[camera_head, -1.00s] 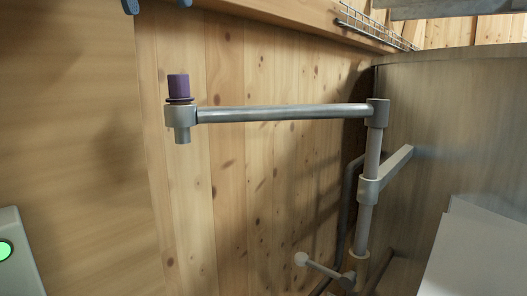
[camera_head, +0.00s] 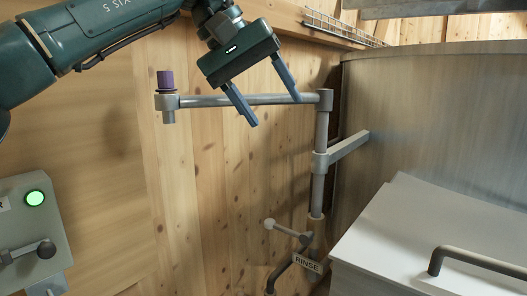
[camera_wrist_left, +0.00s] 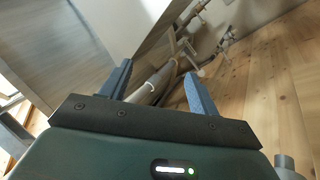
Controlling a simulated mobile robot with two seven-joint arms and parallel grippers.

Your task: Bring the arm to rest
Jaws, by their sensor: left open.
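My left gripper (camera_head: 275,105) comes in from the upper left in the head view, on a dark green arm. Its two blue-grey fingers are spread and empty. They show in front of the grey swing arm (camera_head: 225,100), a horizontal pipe with a purple cap (camera_head: 165,80) at its left end. In the left wrist view the open fingers (camera_wrist_left: 158,88) have nothing between them but background pipes. Whether the fingers touch the swing arm cannot be told. My right gripper is not in view.
The swing arm joins an upright post (camera_head: 320,150) beside the large metal vessel (camera_head: 430,110). A lever with a pale knob (camera_head: 268,224) and a RINSE label (camera_head: 307,263) are below. A control box (camera_head: 30,225) with a green light is left; a white lid (camera_head: 420,225) with a handle is right.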

